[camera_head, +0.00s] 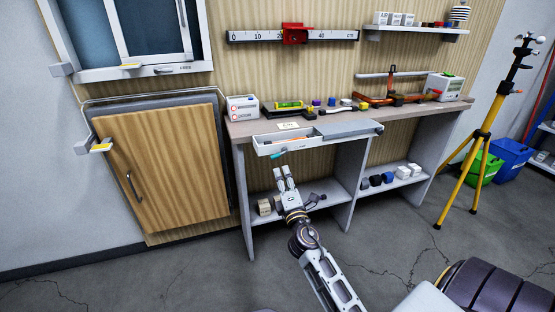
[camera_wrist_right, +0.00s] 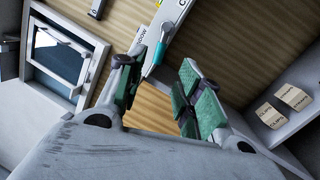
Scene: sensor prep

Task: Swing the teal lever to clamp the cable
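The teal lever (camera_head: 279,154) is a small piece at the left front edge of the pulled-out white drawer (camera_head: 345,138) under the bench. In the right wrist view the teal lever (camera_wrist_right: 160,52) shows beyond and between my fingertips. My right gripper (camera_head: 283,172) is open and empty, just below the lever in the head view. Its green-padded fingers (camera_wrist_right: 155,75) stand apart in the wrist view; a small gap seems to lie between them and the lever. I cannot make out the cable. My left gripper is not in view.
The bench top (camera_head: 240,130) holds a white box (camera_head: 242,107), a level (camera_head: 289,105) and several small parts. Blocks (camera_head: 263,207) lie on the lower shelf by my right arm. A wooden cabinet door (camera_head: 165,165) is at left. A yellow tripod (camera_head: 482,140) stands at right.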

